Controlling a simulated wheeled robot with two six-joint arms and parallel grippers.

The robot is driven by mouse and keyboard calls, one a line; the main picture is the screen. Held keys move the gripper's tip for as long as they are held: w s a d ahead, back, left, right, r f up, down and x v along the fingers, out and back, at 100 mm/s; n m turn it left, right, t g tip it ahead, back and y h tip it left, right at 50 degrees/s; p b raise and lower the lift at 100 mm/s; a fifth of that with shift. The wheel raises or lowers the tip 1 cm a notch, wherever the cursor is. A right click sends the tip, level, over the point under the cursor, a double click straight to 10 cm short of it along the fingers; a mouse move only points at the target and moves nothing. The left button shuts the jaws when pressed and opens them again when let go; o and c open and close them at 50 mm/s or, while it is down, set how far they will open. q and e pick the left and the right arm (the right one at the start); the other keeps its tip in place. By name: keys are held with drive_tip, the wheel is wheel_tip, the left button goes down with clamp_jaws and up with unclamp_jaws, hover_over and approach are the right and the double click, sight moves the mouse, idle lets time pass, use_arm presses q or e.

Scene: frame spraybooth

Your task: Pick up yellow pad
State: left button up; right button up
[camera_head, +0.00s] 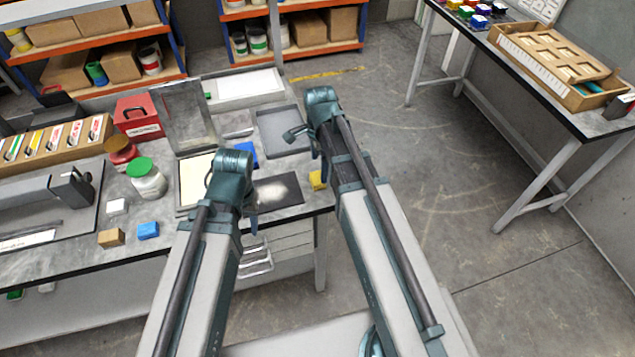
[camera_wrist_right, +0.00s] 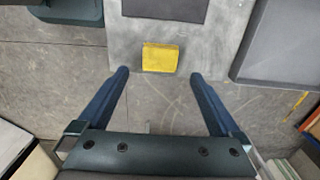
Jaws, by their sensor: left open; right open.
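The yellow pad (camera_head: 318,180) is a small block at the right end of the workbench, beside a dark panel. In the right wrist view the yellow pad (camera_wrist_right: 161,57) lies at the bench edge, ahead of and centred between the fingertips. My right gripper (camera_wrist_right: 160,75) is open and empty, its fingers spread wider than the pad and not touching it. In the head view its fingers are mostly hidden by the arm.
The dark panel (camera_head: 278,191) has a pale spot. A grey tray (camera_head: 284,130) lies behind it. A blue block (camera_head: 148,230), a wooden block (camera_head: 111,238) and a green-lidded jar (camera_head: 147,178) stand left. Open floor (camera_head: 420,200) separates the bench from another table.

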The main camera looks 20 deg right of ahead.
sight(318, 177)
drive_tip(key=f+b, duration=0.5)
drive_tip(key=shift+a+f, duration=0.15)
drive_tip(key=shift+a, duration=0.1)
drive_tip(key=c, duration=1.4)
drive_tip(key=shift+r, duration=0.3)
